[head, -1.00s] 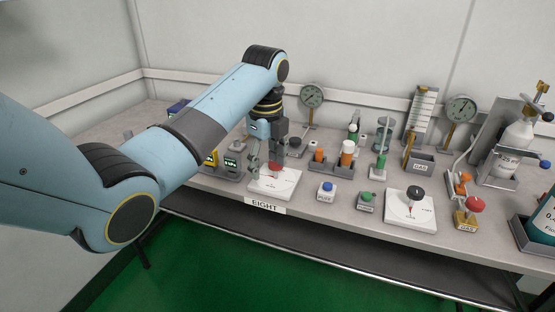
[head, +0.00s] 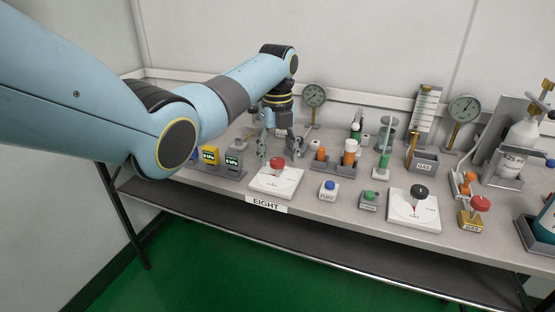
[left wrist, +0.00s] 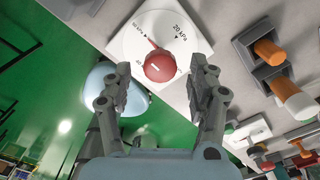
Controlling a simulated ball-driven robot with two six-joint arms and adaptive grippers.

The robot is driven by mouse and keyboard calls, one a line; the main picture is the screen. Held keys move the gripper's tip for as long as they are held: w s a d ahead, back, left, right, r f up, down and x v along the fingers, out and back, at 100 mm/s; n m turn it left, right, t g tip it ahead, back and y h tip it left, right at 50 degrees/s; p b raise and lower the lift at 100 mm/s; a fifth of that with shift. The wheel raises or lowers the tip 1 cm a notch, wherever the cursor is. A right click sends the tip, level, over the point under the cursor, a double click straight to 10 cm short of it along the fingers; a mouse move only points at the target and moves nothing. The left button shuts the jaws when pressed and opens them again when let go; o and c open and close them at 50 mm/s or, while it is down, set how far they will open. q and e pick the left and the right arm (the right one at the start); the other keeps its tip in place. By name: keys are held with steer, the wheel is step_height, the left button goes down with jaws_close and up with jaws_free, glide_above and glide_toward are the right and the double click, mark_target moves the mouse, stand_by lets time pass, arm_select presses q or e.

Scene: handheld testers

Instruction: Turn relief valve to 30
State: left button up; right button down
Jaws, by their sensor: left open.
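The relief valve is a red knob (head: 277,163) on a white plate (head: 262,183) above a label reading EIGHT. In the left wrist view the red knob (left wrist: 160,67) carries a thin red pointer aimed up and left, close to a small kPa mark too blurred to read. A 20 kPa mark shows at the right of that white plate (left wrist: 185,18). My left gripper (head: 279,149) is open and empty, just behind and above the knob in the head view. In the left wrist view its fingers (left wrist: 158,75) stand apart on either side of the knob. My right gripper is not in view.
A second white plate (head: 402,219) with a black knob (head: 419,191) stands to the right. Between them are a blue button (head: 329,186) and a green one (head: 369,196). Orange and white cylinders (head: 349,152) and a green tube (head: 385,145) stand behind. Yellow and grey meters (head: 211,156) are left.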

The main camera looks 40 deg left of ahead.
arm_select(q)
steer(key=shift+f, duration=0.6)
steer(key=c, duration=1.2)
steer(key=shift+o, duration=0.2)
steer(key=shift+r, duration=0.1)
